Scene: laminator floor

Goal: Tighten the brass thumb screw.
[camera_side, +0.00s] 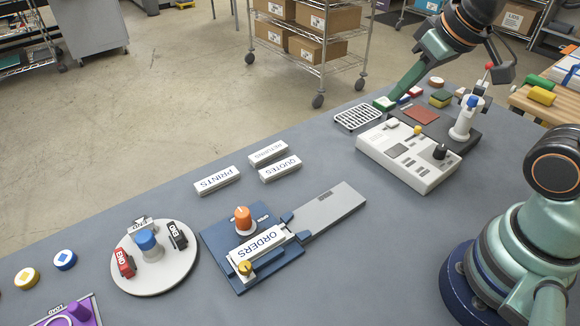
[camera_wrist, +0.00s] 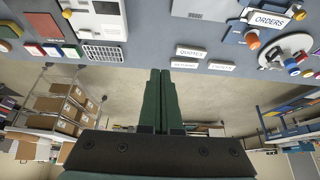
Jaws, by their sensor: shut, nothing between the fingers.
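The brass thumb screw (camera_side: 246,268) sits at the front left end of the white ORDERS plate (camera_side: 258,243), on the blue fixture (camera_side: 220,245). The screw also shows at the upper right of the wrist view (camera_wrist: 299,14). I cannot tell how tight it is. My gripper (camera_side: 382,103) is far from it, over the back of the table beside the white wire rack (camera_side: 358,117). In the wrist view its dark green fingers (camera_wrist: 160,74) are together, with nothing between them.
An orange knob (camera_side: 243,218) stands beside the ORDERS plate. A round white turntable (camera_side: 155,280) is left of the fixture. Loose PRINTS (camera_side: 217,180) and QUOTES (camera_side: 280,168) plates lie behind it. A white machine (camera_side: 408,155) stands right.

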